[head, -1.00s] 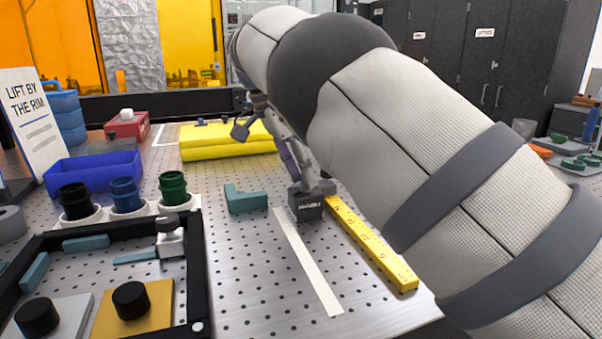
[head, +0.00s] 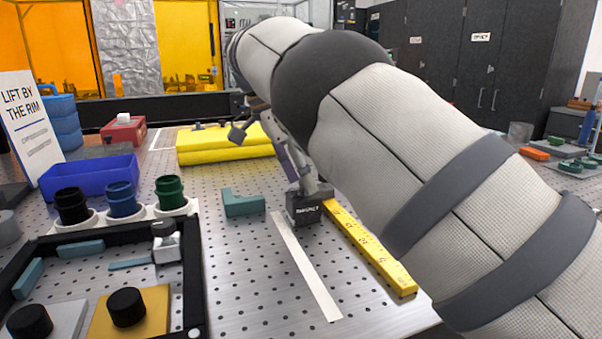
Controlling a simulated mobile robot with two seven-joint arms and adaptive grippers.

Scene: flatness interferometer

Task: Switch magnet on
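A small dark block with a white label (head: 304,211), which looks like the magnet base, stands on the perforated metal table between a white strip and a yellow ruler. Grey metal parts rise from its top. My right gripper (head: 264,150) is just above and behind the block, at the end of the large white and grey arm. Its fingers look spread, one out to the left and one down towards the block. I cannot tell whether it touches the block; any switch is not clearly visible. My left gripper is not in view.
The yellow ruler (head: 372,249) and white strip (head: 305,266) lie beside the block. A teal angle piece (head: 243,204) is left of it.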

